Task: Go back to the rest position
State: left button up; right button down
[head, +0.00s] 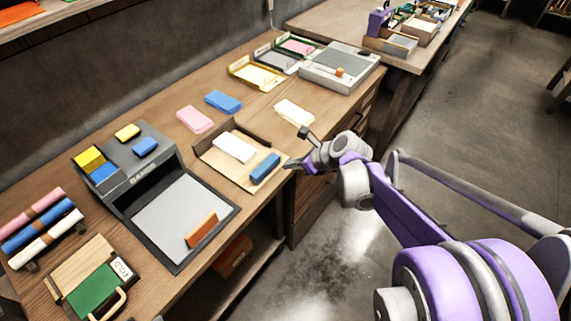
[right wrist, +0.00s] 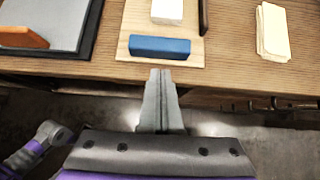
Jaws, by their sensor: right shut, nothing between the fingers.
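My right gripper (head: 296,162) is at the front edge of the wooden table, by a wooden tray. Its fingers are together and empty in the right wrist view (right wrist: 160,88). The tray (head: 218,164) holds a white block (head: 234,147) and a blue block (head: 265,168). The blue block (right wrist: 160,47) is just beyond the fingertips in the right wrist view, apart from them as far as I can tell. My left gripper is not in the head view.
A dark stand with a grey panel (head: 170,215) and an orange-brown block (head: 201,229) is left of the tray. Pink (head: 194,120), blue (head: 223,102) and cream (head: 294,113) pieces lie behind it. Open floor (head: 330,270) lies in front of the table.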

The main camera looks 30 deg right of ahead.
jog(key=shift+w, duration=0.1)
dwell(0.4)
jog(key=s+a+n+g+h+p, duration=0.1)
jog(key=s+a+n, duration=0.3)
jog(key=n, duration=0.6)
jog(key=s+a+n+g+h+p, duration=0.1)
jog(key=s+a+n, duration=0.2)
jog(key=s+n, duration=0.6)
jog(key=s+a+n+h+p, duration=0.1)
jog(key=s+a+n, duration=0.3)
jog(key=n, duration=0.8)
jog(key=shift+s+a+r+g+h+p, duration=0.35)
jog(key=shift+s+r+g, duration=0.1)
jog(key=shift+s, duration=0.75)
